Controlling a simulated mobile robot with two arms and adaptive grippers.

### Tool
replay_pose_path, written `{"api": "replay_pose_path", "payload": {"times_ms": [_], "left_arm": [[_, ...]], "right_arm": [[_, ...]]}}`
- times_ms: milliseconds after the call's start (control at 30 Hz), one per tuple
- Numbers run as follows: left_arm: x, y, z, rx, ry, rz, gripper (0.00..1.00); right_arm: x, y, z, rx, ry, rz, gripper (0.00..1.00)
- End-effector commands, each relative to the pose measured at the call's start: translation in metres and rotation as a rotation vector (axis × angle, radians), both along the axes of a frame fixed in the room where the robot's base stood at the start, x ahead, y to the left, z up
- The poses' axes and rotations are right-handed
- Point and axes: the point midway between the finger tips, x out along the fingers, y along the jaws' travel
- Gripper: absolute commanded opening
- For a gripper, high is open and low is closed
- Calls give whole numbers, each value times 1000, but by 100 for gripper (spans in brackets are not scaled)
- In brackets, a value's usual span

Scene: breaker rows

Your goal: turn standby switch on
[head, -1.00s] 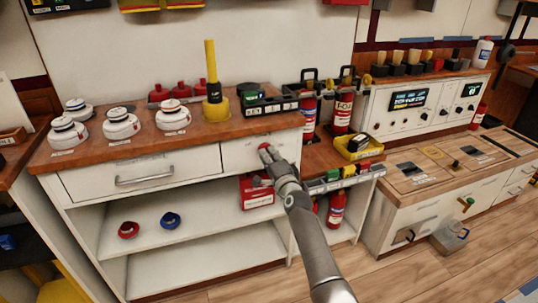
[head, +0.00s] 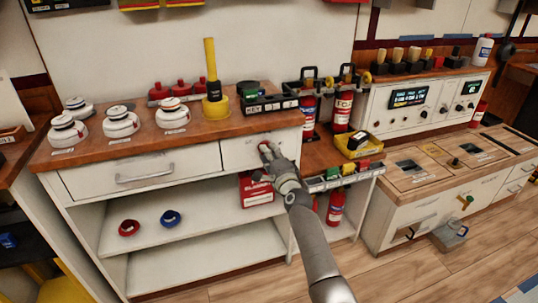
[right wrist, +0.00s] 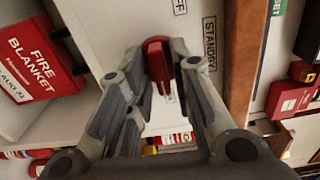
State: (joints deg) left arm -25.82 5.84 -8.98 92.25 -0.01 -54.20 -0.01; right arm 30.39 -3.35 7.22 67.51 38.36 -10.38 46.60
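The switch is a red handle (right wrist: 158,62) on a white drawer-front panel (right wrist: 120,20) in the right wrist view. A STANDBY label (right wrist: 210,42) and a partly cut-off label ending in F (right wrist: 180,7) are beside it. In the head view the switch shows as a small red spot (head: 264,146) on the cabinet front. My right gripper (head: 267,152) is at the switch. In the right wrist view its fingers (right wrist: 160,80) stand on both sides of the red handle and look apart from it; contact is hard to tell. The left gripper is not in view.
The wooden counter (head: 150,150) above holds smoke detectors and a yellow post (head: 211,80). A red fire blanket box (head: 256,190) is on the shelf just below the gripper. Fire extinguishers (head: 343,108) and a yellow tray (head: 359,145) are to the right.

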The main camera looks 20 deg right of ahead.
Motion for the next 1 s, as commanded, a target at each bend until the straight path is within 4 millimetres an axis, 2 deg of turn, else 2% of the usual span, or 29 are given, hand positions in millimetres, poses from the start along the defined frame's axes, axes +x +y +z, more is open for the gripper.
{"api": "replay_pose_path", "payload": {"times_ms": [367, 533, 1000], "left_arm": [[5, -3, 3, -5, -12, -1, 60], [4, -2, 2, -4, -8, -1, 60], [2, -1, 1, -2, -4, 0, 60]], "right_arm": [[-1, 1, 0, -3, 0, 1, 32], [-9, 1, 0, -2, 0, 2, 32], [-76, -2, -1, -2, 1, 0, 32]]}}
